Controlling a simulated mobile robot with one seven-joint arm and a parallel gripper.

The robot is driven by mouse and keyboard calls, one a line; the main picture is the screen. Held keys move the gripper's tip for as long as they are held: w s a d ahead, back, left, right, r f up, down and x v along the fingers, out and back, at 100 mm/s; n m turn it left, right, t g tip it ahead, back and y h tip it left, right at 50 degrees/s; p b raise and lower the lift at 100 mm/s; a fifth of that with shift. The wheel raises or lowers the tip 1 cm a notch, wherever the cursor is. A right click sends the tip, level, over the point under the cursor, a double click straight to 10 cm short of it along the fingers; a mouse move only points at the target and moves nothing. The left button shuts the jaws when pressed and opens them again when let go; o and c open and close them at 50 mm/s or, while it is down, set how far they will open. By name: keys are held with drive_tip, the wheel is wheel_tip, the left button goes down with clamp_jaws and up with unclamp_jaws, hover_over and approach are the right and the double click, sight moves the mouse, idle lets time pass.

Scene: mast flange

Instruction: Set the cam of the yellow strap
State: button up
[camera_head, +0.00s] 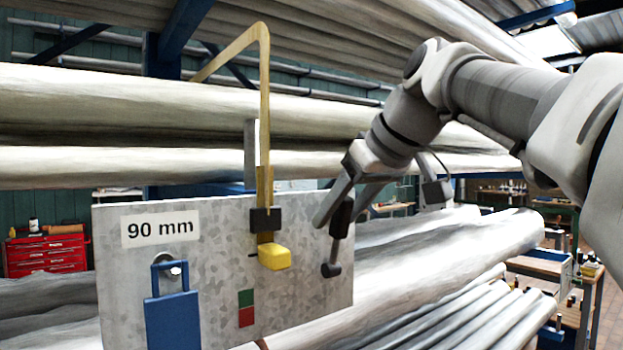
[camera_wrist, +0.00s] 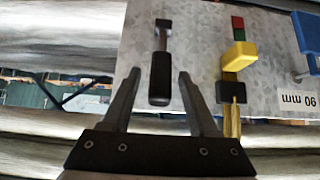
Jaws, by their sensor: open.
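The yellow strap (camera_head: 264,110) hangs over the pipes and runs down through a black buckle (camera_head: 262,219) on the metal plate. A yellow block (camera_head: 273,256), seemingly its cam, sticks out just below the buckle. In the wrist view, which is upside down, the yellow block (camera_wrist: 239,56) and black buckle (camera_wrist: 229,91) lie right of my fingers. My gripper (camera_head: 345,215) is open and empty to the right of the strap. A black-handled lever or tool (camera_wrist: 160,78) lies between my fingers (camera_wrist: 157,85), with visible gaps on both sides.
A red tool chest (camera_head: 46,255) and a workbench stand further back.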

drive_tip(key=v, duration=1.6)
drive_tip(key=shift+s+r, duration=0.2)
drive_tip(key=shift+s, duration=0.15)
drive_tip(key=shift+d, duration=0.15)
drive_tip(key=shift+c, duration=0.2)
